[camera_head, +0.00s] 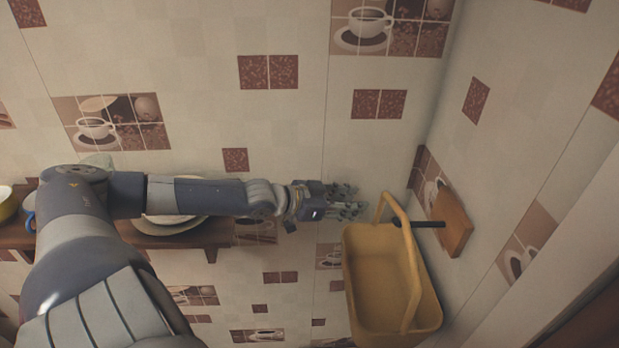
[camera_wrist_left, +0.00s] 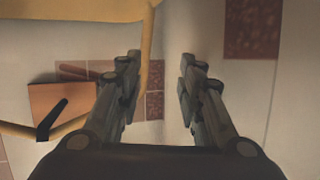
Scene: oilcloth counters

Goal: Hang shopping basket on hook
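The yellow shopping basket (camera_head: 385,285) is at the right of the head view, with its handle (camera_head: 409,265) raised. The black peg of the hook (camera_head: 428,224) sticks out from a wooden plate (camera_head: 454,223) on the right wall and crosses the handle. The handle appears to rest on the peg; exact contact is unclear. My left gripper (camera_head: 347,203) is open and empty, just left of the handle's top. In the left wrist view, its fingers (camera_wrist_left: 158,75) are apart, with the basket (camera_wrist_left: 70,10) and hook plate (camera_wrist_left: 62,102) to the left. My right gripper is not in view.
A wooden shelf (camera_head: 220,238) runs along the back wall behind my left arm, carrying stacked plates (camera_head: 170,226) and a yellow bowl (camera_head: 8,203). The tiled walls meet in a corner near the basket. Space below the left gripper looks clear.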

